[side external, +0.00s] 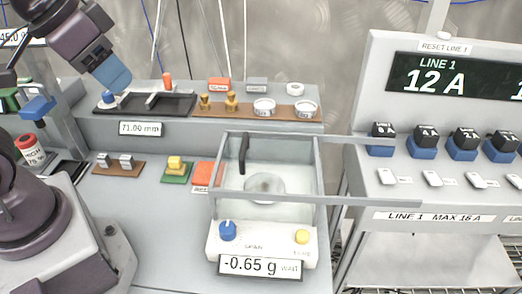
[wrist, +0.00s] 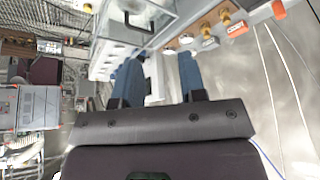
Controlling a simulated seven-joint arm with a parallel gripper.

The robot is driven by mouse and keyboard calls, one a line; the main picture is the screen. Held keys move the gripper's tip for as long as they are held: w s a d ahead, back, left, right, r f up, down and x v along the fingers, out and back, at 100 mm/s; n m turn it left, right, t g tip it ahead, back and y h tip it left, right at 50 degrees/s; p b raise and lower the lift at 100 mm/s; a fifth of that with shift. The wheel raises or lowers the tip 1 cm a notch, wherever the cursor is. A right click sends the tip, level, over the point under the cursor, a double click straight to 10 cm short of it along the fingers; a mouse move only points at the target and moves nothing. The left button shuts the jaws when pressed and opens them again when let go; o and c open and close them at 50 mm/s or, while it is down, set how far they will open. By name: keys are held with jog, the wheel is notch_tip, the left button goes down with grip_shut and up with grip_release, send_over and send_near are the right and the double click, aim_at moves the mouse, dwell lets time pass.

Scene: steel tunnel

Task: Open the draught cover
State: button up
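The draught cover (side external: 319,165) is a clear, grey-framed box over the pan of a white balance (side external: 265,240). Its black handle (side external: 244,154) stands at the left of the box. Two grey rails run right from it. The cover appears to be over the round pan (side external: 265,187). In the wrist view, a clear box with a dark handle (wrist: 138,20) shows at the top. My gripper (side external: 115,80) is up and left of the balance, apart from the cover. In the wrist view its two blue fingers (wrist: 158,75) are spread, with no held object visible between them.
A black tray (side external: 180,104) and a brown board (side external: 284,112) with brass weights and round dishes stand behind the balance. A yellow-topped green block (side external: 175,168) and an orange block (side external: 203,175) sit to its left. A LINE 1 panel (side external: 430,185) with black-and-blue switches stands right.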

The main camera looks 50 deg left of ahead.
aim_at(244, 143)
jog(key=w+d+f+n+g+h, duration=0.1)
jog(key=w+d+f+n+g, duration=0.2)
jog(key=w, duration=0.5)
jog(key=w+d+f+n+g+h, duration=0.1)
jog(key=w+d+n, duration=0.1)
jog(key=w+n, duration=0.5)
jog(key=shift+m, duration=0.5)
jog(key=x, duration=1.3)
jog(key=shift+w+a, duration=0.3)
jog(key=shift+w, duration=0.05)
grip_shut()
